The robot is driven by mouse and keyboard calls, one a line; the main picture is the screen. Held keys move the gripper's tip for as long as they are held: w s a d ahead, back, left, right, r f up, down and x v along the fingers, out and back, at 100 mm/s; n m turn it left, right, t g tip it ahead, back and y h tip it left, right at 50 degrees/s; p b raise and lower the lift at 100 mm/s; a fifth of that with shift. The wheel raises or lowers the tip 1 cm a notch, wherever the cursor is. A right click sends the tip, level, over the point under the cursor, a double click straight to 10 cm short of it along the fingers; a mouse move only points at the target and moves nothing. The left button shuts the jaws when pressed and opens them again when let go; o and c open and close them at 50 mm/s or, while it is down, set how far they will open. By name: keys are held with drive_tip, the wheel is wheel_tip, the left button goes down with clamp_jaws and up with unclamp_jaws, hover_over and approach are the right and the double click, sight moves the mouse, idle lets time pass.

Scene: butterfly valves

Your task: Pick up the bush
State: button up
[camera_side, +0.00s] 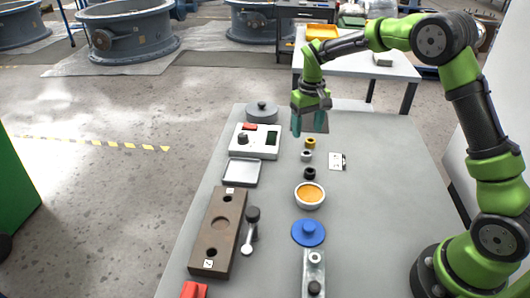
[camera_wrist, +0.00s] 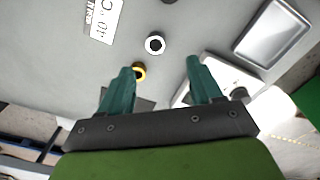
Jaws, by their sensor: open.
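Several small rings that could be the bush lie in a row on the grey table. A yellow ring (camera_side: 310,142) is at the back, a whitish ring (camera_side: 306,156) is just in front of it, and a black ring (camera_side: 309,173) is nearer still. My gripper (camera_side: 311,118) is open and empty, pointing down above the far end of the table, behind the rings. In the wrist view the yellow ring (camera_wrist: 139,73) is by the left fingertip and partly hidden by it. The whitish ring (camera_wrist: 155,44) lies beyond the fingertips. Which ring is the bush, I cannot tell.
A label card (camera_side: 338,161) lies right of the rings. A white device (camera_side: 254,143), an empty tray (camera_side: 241,173) and a grey lidded part (camera_side: 262,112) are to the left. A bowl with orange contents (camera_side: 310,195) and a blue disc (camera_side: 308,232) are nearer. The table's right side is clear.

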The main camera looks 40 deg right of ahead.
hover_over(308, 151)
drive_tip(key=a, duration=0.2)
drive_tip(key=f, duration=0.4)
drive_tip(key=shift+s+d+f, duration=0.1)
drive_tip(key=shift+s+d, duration=0.05)
drive_tip(key=shift+d, duration=0.05)
drive_tip(key=f, duration=0.5)
drive_tip(key=shift+s+d, duration=0.25)
drive_tip(key=shift+d, duration=0.05)
drive_tip(key=c, duration=1.2)
